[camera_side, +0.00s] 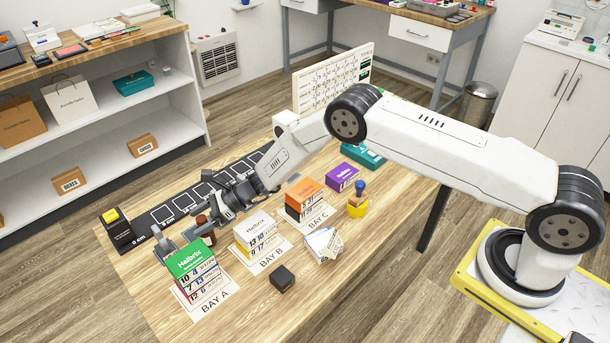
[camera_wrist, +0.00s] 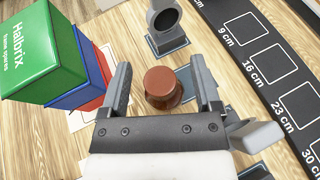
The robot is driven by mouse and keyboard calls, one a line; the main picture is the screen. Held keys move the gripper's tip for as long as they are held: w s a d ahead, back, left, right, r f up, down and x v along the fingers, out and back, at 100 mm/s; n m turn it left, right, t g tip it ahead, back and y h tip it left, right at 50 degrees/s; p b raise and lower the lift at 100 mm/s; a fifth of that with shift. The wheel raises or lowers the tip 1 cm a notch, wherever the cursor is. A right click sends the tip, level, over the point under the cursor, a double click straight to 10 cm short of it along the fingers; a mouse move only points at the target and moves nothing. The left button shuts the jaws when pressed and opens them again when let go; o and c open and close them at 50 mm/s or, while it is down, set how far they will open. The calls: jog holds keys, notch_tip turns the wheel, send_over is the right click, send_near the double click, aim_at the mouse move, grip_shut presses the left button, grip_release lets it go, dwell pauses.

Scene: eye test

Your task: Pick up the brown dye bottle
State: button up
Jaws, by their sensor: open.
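The brown dye bottle (camera_side: 204,222) stands on the wooden table behind the Bay A and Bay B stacks. In the wrist view I look down on its round reddish-brown cap (camera_wrist: 161,82). My gripper (camera_side: 206,229) is open, pointing down toward the table at the bottle. In the wrist view, the two fingers of my gripper (camera_wrist: 160,75) are on either side of the bottle, with a visible gap on each side. The bottle's lower body is mostly hidden by its cap in the wrist view and by my gripper in the side view.
The Bay A stack, green box (camera_wrist: 42,52) on top, stands close left of my left finger in the wrist view. A grey ring-shaped stand (camera_wrist: 166,28) is just beyond the bottle. The black measuring strip (camera_wrist: 262,75) lies to the right. The Bay B stack (camera_side: 257,236) is nearby.

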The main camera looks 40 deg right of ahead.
dwell(0.4)
grip_shut()
dwell(1.3)
